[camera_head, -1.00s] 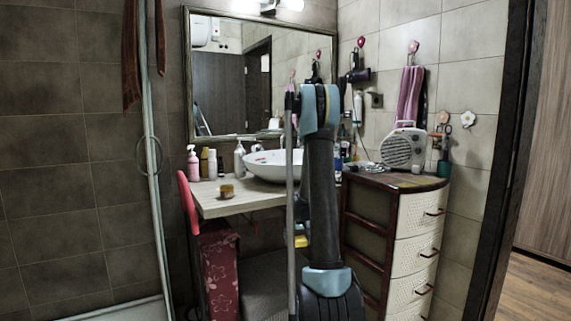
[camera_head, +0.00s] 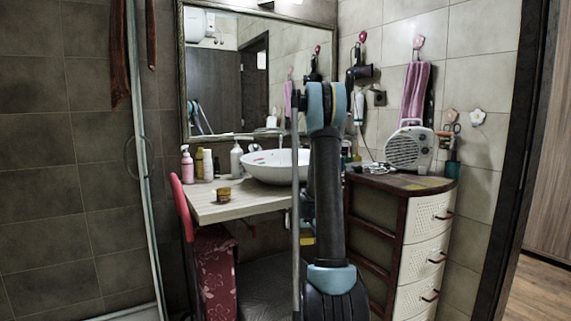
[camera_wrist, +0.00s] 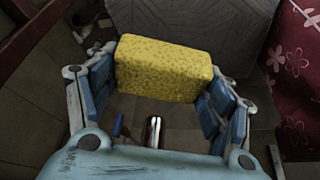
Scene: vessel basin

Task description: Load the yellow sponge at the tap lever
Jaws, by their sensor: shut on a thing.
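The yellow sponge (camera_wrist: 164,68) sits between the two fingers of my gripper (camera_wrist: 160,95) in the wrist view, and the blue pads touch its sides. My gripper is shut on it and holds it above the floor. In the head view a small bit of yellow sponge (camera_head: 307,240) shows behind my arm, below counter height. The white basin (camera_head: 275,168) stands on the counter (camera_head: 238,206), partly hidden by my arm. The tap lever is not clearly visible; the area behind the basin is small and partly covered.
A small jar (camera_head: 223,195) and a pink bottle (camera_head: 187,163) stand on the counter left of the basin. A drawer cabinet (camera_head: 424,252) with a white heater (camera_head: 409,149) is at the right.

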